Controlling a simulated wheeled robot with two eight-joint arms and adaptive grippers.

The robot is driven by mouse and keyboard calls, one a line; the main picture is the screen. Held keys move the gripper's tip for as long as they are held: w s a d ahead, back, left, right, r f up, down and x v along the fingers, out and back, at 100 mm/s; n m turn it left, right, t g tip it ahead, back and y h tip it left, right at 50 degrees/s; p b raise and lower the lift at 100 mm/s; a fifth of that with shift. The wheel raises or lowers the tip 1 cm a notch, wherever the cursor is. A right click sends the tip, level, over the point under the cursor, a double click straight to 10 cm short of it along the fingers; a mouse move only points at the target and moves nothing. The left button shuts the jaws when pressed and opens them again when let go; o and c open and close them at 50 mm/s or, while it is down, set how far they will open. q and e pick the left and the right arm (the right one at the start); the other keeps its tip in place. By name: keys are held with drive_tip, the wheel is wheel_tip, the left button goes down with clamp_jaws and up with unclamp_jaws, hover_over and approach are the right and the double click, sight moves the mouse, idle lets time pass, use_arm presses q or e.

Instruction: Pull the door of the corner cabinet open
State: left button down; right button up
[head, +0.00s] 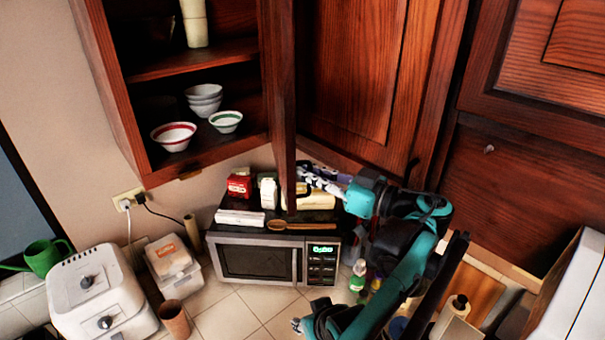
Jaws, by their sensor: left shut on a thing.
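The cabinet (203,61) at the upper left stands open, with its shelves in view. Its dark wood door (284,110) is swung out towards me and seen nearly edge-on. My left gripper (312,180) is at the right face of this door, near its lower end. Its fingers are shut and point left at the door. The handle they close on is hidden by the fingers and the door edge.
A microwave (262,262) stands below the door, with cartons, a red box (239,185) and a wooden spoon on top. Bowls (174,135) sit inside the cabinet. A closed wood panel (352,65) is right of the door.

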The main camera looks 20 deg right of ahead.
use_arm(q)
drive_tip(key=c, duration=1.6)
unclamp_jaws()
drive_tip(key=v, duration=0.7)
drive_tip(key=shift+s+d, duration=0.1)
drive_tip(key=shift+s, duration=0.1)
